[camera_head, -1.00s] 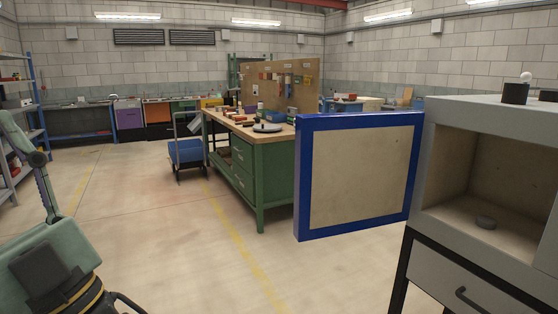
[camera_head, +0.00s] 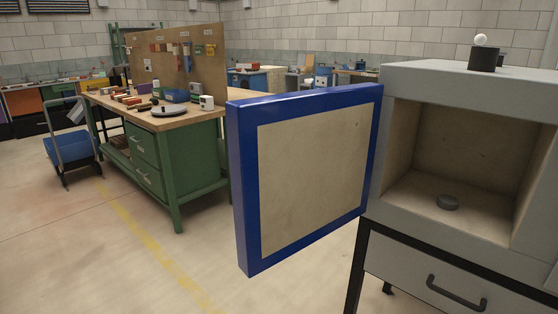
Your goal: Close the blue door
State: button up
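The blue door (camera_head: 243,190) stands wide open in the head view. It has a blue frame around a beige inner panel (camera_head: 312,172). Its right edge meets the left side of a grey cabinet (camera_head: 415,78), and it sticks out to the left. My gripper is not in view.
A drawer with a dark handle (camera_head: 456,293) sits below the compartment. A dark cup with a white ball (camera_head: 481,58) stands on the cabinet top. A green workbench (camera_head: 178,165) and a blue cart (camera_head: 68,150) stand behind left. The floor left of the door is clear.

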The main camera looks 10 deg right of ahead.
aim_at(301, 162)
jog(key=i+j, duration=0.55)
jog(key=i, duration=0.2)
jog(key=i+j, duration=0.6)
jog(key=i+j+z, duration=0.1)
jog(key=i+j, duration=0.45)
jog(key=i, duration=0.3)
jog(key=i+j+z, duration=0.15)
jog(key=z, duration=2.4)
jog(key=k+j+u, duration=0.2)
jog(key=k, duration=0.25)
jog(key=k+j+u, duration=0.15)
jog(key=k, duration=0.35)
